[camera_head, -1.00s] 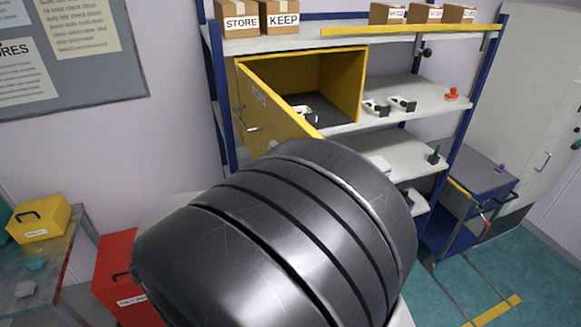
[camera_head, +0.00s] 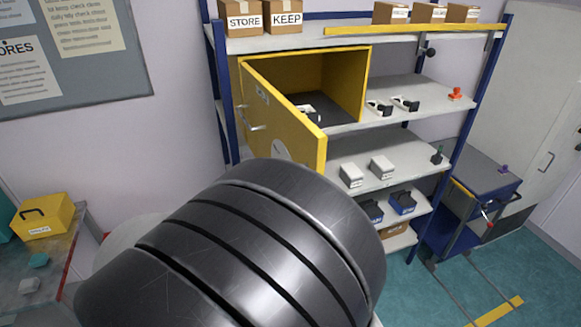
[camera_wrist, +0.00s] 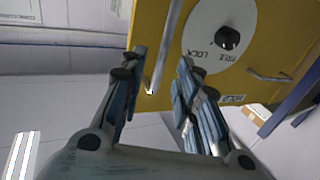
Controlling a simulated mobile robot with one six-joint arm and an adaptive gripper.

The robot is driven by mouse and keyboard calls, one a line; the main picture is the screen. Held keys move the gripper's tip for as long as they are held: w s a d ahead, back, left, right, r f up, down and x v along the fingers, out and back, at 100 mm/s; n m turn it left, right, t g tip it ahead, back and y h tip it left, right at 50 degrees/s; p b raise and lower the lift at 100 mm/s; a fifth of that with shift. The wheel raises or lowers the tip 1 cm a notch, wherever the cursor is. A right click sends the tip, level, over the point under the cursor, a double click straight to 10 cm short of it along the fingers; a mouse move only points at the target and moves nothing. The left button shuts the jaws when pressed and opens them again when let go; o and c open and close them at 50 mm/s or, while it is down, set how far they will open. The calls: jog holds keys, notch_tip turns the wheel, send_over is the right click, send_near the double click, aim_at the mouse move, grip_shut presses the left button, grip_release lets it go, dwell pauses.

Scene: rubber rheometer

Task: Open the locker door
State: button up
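The yellow locker (camera_head: 366,85) stands on the upper shelf of the rack, and its inside shows. Its door (camera_head: 300,133) stands swung out toward me, hinged at the left. A metal handle (camera_head: 250,120) and part of a white dial disc show on the door. In the wrist view the door (camera_wrist: 150,25) fills the top, with a dial disc (camera_wrist: 205,35) marked FREE and LOCK. My gripper (camera_wrist: 160,88) is open, its blue-padded fingers apart. A metal bar (camera_wrist: 163,55) on the door appears between them; contact cannot be told. In the head view my arm hides the gripper.
Boxes marked STORE (camera_head: 241,20) and KEEP (camera_head: 283,17) sit on the top shelf. Small devices (camera_head: 405,104) lie right of the locker. White boxes (camera_head: 352,175) and blue bins (camera_head: 402,203) sit on lower shelves. A blue cart (camera_head: 470,190) stands at the right.

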jog(key=v, duration=0.7)
